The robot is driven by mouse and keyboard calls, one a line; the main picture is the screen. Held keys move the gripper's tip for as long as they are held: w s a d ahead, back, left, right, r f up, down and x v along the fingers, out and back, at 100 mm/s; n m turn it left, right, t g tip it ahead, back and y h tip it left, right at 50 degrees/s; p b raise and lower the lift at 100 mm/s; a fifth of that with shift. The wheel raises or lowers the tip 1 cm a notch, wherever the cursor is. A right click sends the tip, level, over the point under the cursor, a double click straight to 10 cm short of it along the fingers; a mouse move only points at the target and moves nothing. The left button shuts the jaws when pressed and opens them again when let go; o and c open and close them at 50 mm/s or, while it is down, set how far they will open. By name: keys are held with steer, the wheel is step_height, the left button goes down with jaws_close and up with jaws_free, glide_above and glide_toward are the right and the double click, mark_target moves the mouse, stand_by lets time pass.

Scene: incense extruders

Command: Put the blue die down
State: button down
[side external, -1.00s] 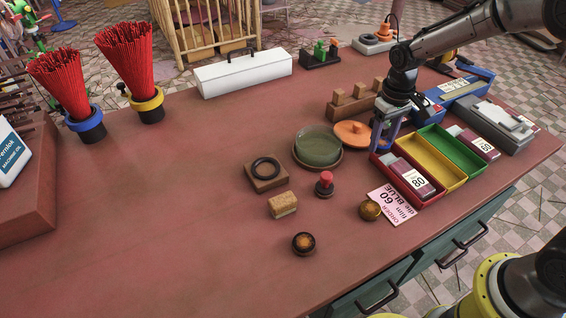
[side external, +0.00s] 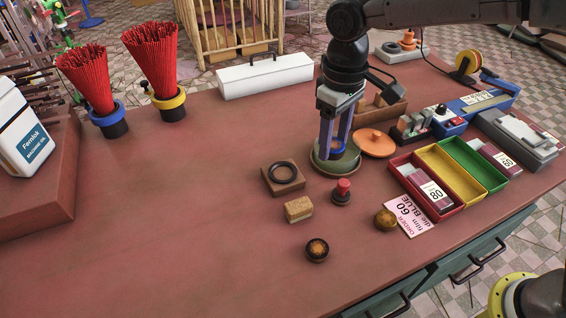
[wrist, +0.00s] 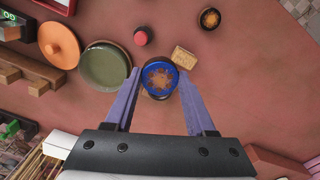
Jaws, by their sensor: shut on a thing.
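My gripper (side external: 337,151) is shut on the blue die (wrist: 159,78), a round blue-rimmed disc with a brown patterned face. In the wrist view the die sits between the two fingertips, above the table. In the side view the gripper points down and overlaps the round green dish (side external: 322,168); the exact height is hard to tell. In the wrist view the dish (wrist: 104,66) lies just left of the die. A wooden block with a black ring (side external: 283,176) stands left of the dish in the side view; it is hidden behind the die or gripper in the wrist view.
Nearby are an orange lid (side external: 375,143), a red-knobbed piece (side external: 342,192), a tan block (side external: 298,209) and two round brown knobs. A red, yellow and green tray (side external: 450,178) and a pink order card (side external: 409,215) are to the right. The table's left middle is clear.

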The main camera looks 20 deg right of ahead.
steer(key=w+a+f, duration=0.1)
steer(key=w+f, duration=0.1)
steer(key=w, duration=0.1)
steer(key=w+a+f, duration=0.2)
steer(key=w+f, duration=0.1)
steer(key=w+a+f, duration=0.2)
steer(key=w, duration=0.1)
steer(key=shift+w+f, duration=0.25)
steer(key=shift+f, duration=0.05)
steer(key=shift+w+a+f, duration=0.2)
steer(key=shift+w+f, duration=0.2)
steer(key=shift+f, duration=1.8)
steer(key=shift+f, duration=0.25)
steer(key=shift+f, duration=0.3)
steer(key=shift+c, duration=1.2)
jaws_free()
